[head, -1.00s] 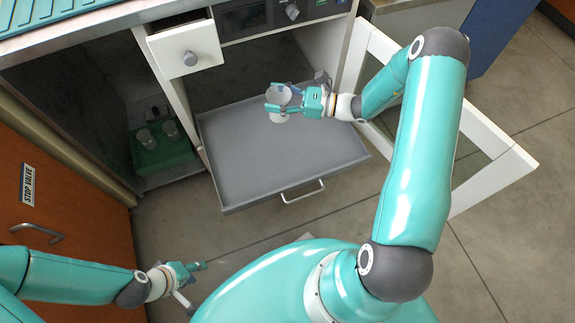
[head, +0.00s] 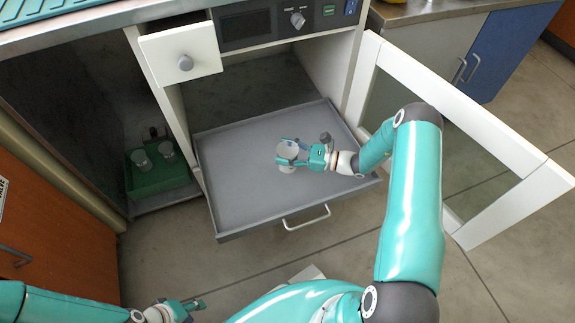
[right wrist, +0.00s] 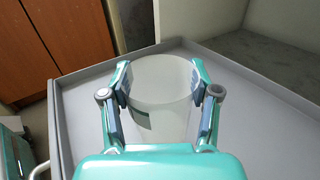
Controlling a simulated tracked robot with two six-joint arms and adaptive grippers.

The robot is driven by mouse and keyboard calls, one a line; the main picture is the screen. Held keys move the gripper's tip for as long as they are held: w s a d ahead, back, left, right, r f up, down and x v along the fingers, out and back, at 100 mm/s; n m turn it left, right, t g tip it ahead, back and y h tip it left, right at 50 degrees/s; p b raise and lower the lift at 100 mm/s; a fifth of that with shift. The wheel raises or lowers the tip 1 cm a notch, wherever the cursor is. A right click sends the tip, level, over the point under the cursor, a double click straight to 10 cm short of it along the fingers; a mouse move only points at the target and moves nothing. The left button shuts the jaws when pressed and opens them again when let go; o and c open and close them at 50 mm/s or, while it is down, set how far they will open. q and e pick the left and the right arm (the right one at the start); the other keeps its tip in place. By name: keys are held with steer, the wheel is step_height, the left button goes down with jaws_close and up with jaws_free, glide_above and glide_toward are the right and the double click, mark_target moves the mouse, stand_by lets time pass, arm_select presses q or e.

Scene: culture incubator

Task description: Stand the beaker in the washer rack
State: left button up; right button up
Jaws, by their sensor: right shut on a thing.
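The beaker (head: 287,158) is a clear, whitish cup, held upright over the grey pulled-out tray (head: 235,204). My right gripper (head: 291,154) is shut around its sides. In the right wrist view the beaker (right wrist: 160,95) stands between both fingers, with a dark patch on its wall. I cannot tell whether its base touches the tray. No separate rack shows on the tray; I cannot tell whether this tray is the washer rack. My left gripper (head: 190,306) is low at the left, away from the tray, partly cut off by the frame edge.
A green holder (head: 150,194) with two cups stands in the open bay on the left. A small white drawer (head: 181,55) juts out above the tray's left side. An open white-framed door (head: 480,120) stands to the right of my right arm. Most of the tray is bare.

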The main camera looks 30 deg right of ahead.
step_height(320, 180, down, 6)
steer(key=shift+r+b, duration=0.1)
steer(key=shift+b, duration=0.8)
steer(key=o, duration=1.2)
steer(key=shift+c, duration=0.2)
steer(key=shift+r, duration=0.1)
steer(key=p+v, duration=0.1)
steer(key=v, duration=0.6)
steer(key=shift+s+d, duration=0.2)
